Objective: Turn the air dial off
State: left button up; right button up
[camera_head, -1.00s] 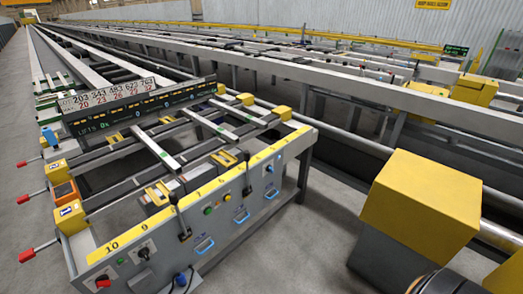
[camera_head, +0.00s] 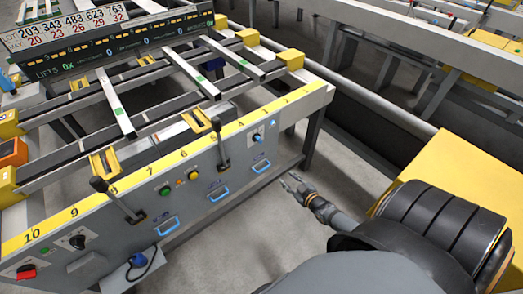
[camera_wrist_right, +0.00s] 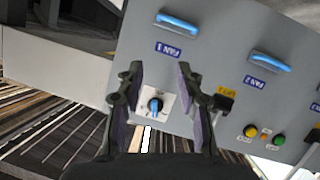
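A small dial with a blue knob (camera_head: 258,137) sits on a white plate near the right end of the grey control panel (camera_head: 150,225). I take it for the air dial; its label is not legible. In the right wrist view the blue knob (camera_wrist_right: 155,105) appears between my fingers, with a pale pointer mark. My right gripper (camera_head: 291,182) is open and empty, in front of and below the panel's right end, apart from the dial. Its spread fingers (camera_wrist_right: 157,70) also show in the wrist view. My left gripper is out of view.
The panel carries blue handles (camera_head: 262,165), black levers (camera_head: 223,145), green (camera_head: 165,190) and yellow (camera_head: 181,182) buttons, a black dial (camera_head: 77,242) and a red switch (camera_head: 26,272). A yellow box (camera_head: 460,165) stands at right. Open floor lies before the panel.

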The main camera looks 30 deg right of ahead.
aim_at(260, 141)
jog(key=w+a+r+n+t+y+b, duration=0.1)
jog(key=w+r+t, duration=0.1)
jog(key=r, duration=0.4)
jog(key=w+a+r+n+t+y, duration=0.1)
jog(key=w+a+r+t+y, duration=0.15)
jog(key=r, duration=0.25)
jog(key=shift+g+h, duration=0.25)
jog(key=shift+h, duration=0.4)
jog(key=w+b, duration=0.4)
jog(key=w, duration=0.6)
jog(key=shift+d, duration=0.15)
jog(key=shift+w+r, duration=0.1)
jog(key=shift+w, duration=0.35)
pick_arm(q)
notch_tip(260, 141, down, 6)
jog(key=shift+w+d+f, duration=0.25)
pick_arm(e)
jog(key=shift+c, duration=0.3)
grip_shut()
